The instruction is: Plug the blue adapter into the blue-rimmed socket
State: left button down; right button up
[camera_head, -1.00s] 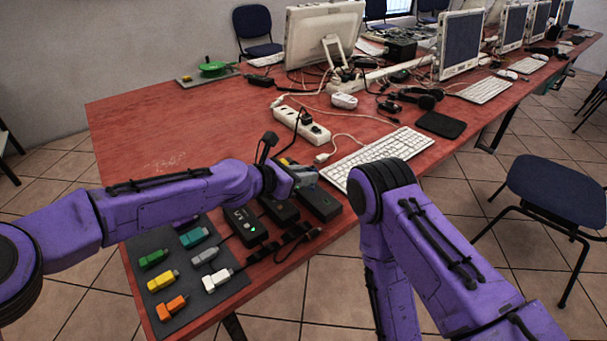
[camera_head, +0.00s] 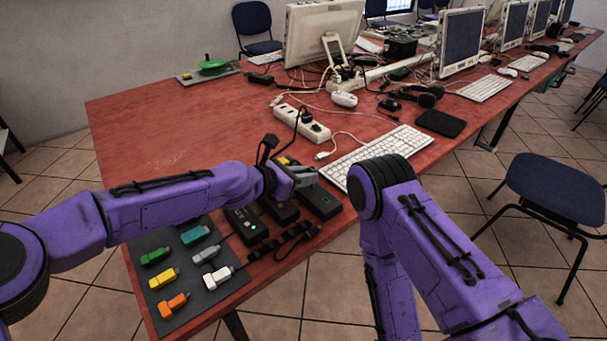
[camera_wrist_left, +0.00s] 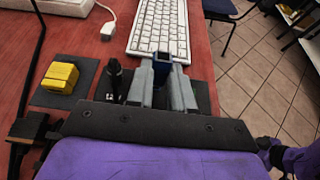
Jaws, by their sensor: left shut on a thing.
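The blue adapter (camera_wrist_left: 163,62) shows as a dark blue block between the fingertips of my left gripper (camera_wrist_left: 162,82) in the left wrist view. The gripper is shut on it. In the head view my left gripper (camera_head: 304,178) is over the far end of the black boxes, near the rightmost box (camera_head: 320,203); its fingers hide the adapter there. I cannot make out the blue-rimmed socket in either view. My right arm stands at the right of the table, and its gripper is out of view.
Two more black boxes (camera_head: 245,224) (camera_head: 281,210) stand beside the rightmost one. A grey mat (camera_head: 222,284) holds several coloured adapters. A yellow block (camera_wrist_left: 60,78) lies left of the gripper. A keyboard (camera_head: 376,157) and white power strip (camera_head: 302,122) lie beyond. Black cables run near the boxes.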

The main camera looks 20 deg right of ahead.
pick_arm(q)
jog(key=shift+f, duration=0.85)
jog(key=c, duration=0.9)
grip_release()
